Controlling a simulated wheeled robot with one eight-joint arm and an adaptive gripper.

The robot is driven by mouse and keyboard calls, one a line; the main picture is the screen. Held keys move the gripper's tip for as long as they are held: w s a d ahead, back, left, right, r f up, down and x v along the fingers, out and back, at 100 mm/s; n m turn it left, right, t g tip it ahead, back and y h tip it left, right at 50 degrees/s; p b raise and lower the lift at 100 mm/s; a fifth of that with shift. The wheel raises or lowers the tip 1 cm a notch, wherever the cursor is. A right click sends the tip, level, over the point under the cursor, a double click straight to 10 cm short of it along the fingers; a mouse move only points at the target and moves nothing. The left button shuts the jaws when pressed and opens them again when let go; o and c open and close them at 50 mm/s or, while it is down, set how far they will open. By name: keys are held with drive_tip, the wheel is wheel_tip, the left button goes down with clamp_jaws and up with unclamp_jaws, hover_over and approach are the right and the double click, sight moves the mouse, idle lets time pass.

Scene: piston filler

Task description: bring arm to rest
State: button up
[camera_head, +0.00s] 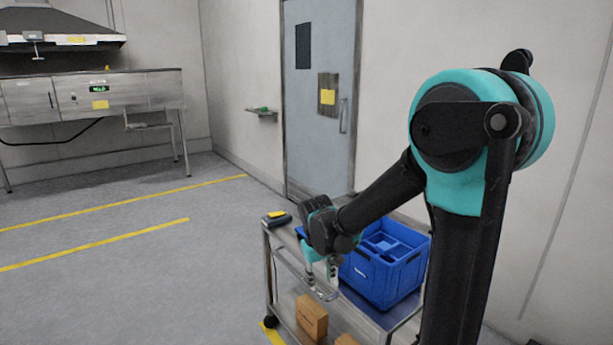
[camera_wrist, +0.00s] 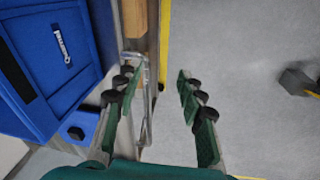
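My arm (camera_head: 468,150) rises at the right of the head view and bends down to the left over a metal cart. My gripper (camera_head: 322,288) hangs fingers down beside the blue crate, near the cart's handle. In the wrist view my gripper (camera_wrist: 160,98) is open, its two green-padded fingers apart. Nothing is held between them; grey floor shows in the gap. The cart's metal handle (camera_wrist: 148,125) passes close to the left finger in that view. I cannot tell whether they touch.
A blue crate (camera_head: 395,283) with compartments stands on the cart (camera_head: 385,322). A dark device with a yellow top (camera_head: 277,217) lies at its left corner. Cardboard boxes (camera_head: 311,318) sit on the lower shelf. A door (camera_head: 320,100) is behind. Floor (camera_head: 130,270) at left is clear.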

drive_tip(key=s+d+f+m+t, duration=0.2)
drive_tip(key=s+d+m, duration=0.3)
drive_tip(key=s+d, duration=0.9)
drive_tip(key=shift+s+d+f+y, duration=0.2)
drive_tip(key=shift+d+f+y, duration=0.25)
drive_tip(key=shift+f, duration=0.1)
idle(1.1)
